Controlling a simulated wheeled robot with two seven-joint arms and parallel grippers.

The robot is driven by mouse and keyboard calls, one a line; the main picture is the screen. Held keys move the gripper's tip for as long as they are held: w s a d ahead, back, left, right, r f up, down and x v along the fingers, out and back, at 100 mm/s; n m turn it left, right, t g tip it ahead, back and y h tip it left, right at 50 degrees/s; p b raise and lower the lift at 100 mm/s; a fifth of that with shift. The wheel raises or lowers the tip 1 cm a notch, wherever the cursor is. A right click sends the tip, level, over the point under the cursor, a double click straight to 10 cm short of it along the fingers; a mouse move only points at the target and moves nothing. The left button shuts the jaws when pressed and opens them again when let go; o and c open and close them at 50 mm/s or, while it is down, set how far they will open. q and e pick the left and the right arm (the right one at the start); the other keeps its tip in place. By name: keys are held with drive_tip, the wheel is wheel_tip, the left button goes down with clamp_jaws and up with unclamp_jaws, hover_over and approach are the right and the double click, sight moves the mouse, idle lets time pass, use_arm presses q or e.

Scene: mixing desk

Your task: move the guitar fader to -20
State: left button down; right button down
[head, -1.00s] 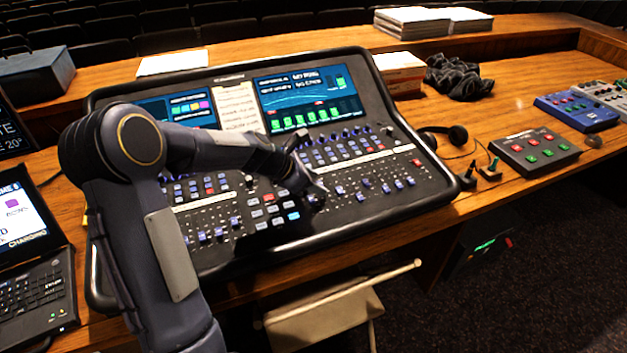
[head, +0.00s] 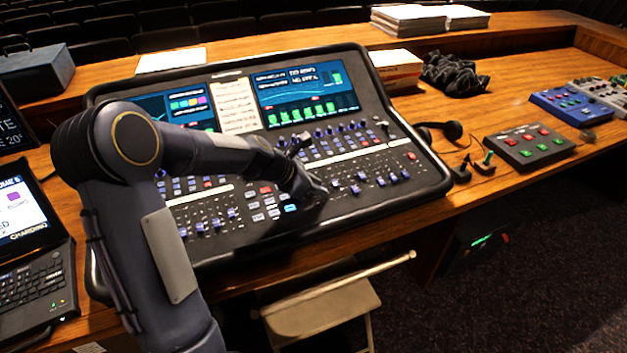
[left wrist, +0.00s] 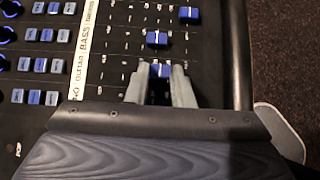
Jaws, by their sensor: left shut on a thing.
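The mixing desk (head: 432,190) stands on the wooden counter, its screens at the back and fader rows at the front. In the left wrist view, the guitar fader's blue cap (left wrist: 160,70) sits between the two grey fingers of my left gripper (left wrist: 160,72), which are shut on it. It lines up with the "guitar" word on the white label strip (left wrist: 83,48). The scale numbers beside it are too small to read. In the head view my left gripper (head: 318,192) is low over the desk's middle and hides the cap. My right gripper is not in view.
Close by in the left wrist view are another blue fader cap (left wrist: 157,38) and a further one (left wrist: 187,15). A laptop (head: 38,285) lies left of the desk. Headphones (head: 450,130) and a button box (head: 530,146) lie to the right.

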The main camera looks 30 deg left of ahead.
use_arm(q)
drive_tip(key=shift+w+a, duration=0.25)
drive_tip(key=c, duration=1.2)
unclamp_jaws()
drive_tip(key=shift+c, duration=0.2)
drive_tip(key=shift+s+r, duration=0.1)
drive_tip(key=v, duration=0.7)
drive_tip(key=shift+s+a+r, duration=0.15)
drive_tip(key=shift+s, duration=0.1)
